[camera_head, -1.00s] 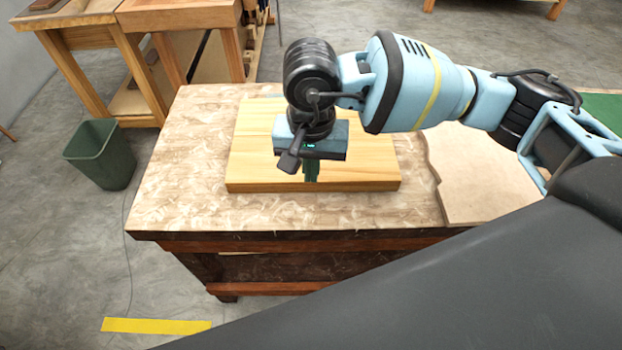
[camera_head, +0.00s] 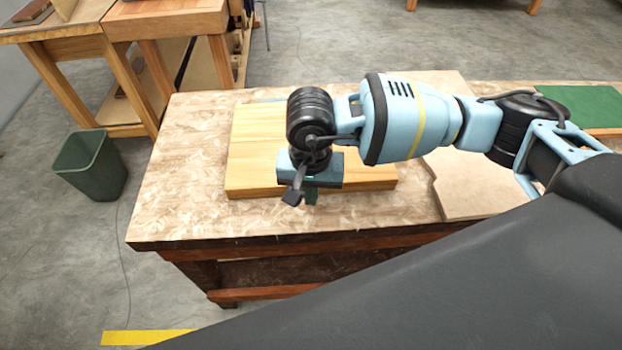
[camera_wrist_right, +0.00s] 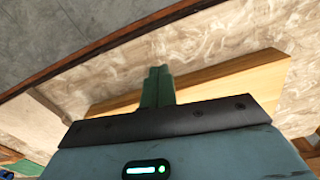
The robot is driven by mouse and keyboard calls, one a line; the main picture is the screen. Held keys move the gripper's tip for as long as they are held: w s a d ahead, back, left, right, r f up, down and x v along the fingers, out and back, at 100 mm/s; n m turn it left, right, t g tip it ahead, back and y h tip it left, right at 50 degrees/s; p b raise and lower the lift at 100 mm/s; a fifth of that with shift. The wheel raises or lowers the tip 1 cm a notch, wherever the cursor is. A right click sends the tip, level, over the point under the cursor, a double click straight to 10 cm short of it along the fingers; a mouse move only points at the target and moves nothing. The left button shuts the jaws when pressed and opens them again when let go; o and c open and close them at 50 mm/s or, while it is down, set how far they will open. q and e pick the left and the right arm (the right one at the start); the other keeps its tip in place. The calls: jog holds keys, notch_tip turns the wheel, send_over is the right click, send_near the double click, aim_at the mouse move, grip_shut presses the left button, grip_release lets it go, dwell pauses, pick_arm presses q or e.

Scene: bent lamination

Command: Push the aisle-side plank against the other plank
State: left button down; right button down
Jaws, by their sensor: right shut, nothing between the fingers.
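Pale wooden planks (camera_head: 250,155) lie flat on the mottled worktop of a bench. The near, aisle-side plank (camera_head: 365,184) shows its long front edge. My right arm hides much of the planks, so I cannot tell whether a gap lies between them. My right gripper (camera_head: 311,197) points down, its green fingers at the near plank's front edge. In the right wrist view the fingers (camera_wrist_right: 157,80) are together and empty, their tips reaching past the plank's edge (camera_wrist_right: 235,82) over bare worktop. I cannot tell if they touch the plank. My left gripper is not in view.
The worktop (camera_head: 180,200) is bare left of and in front of the planks. A beige board (camera_head: 470,180) lies at the right, with a green mat (camera_head: 580,105) beyond. A green bin (camera_head: 90,165) stands on the floor at left.

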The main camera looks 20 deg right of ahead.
notch_tip(320, 180, down, 3)
jog(key=shift+f, duration=0.2)
jog(key=w, duration=0.1)
jog(key=w+d, duration=0.1)
jog(key=shift+w+f, duration=0.25)
jog(key=shift+w, duration=0.05)
jog(key=shift+w+d, duration=0.3)
jog(key=shift+w, duration=0.25)
jog(key=shift+f, duration=0.1)
jog(key=shift+w+d+f, duration=0.1)
jog(key=shift+w+d, duration=0.2)
jog(key=shift+w, duration=0.4)
jog(key=shift+r, duration=0.2)
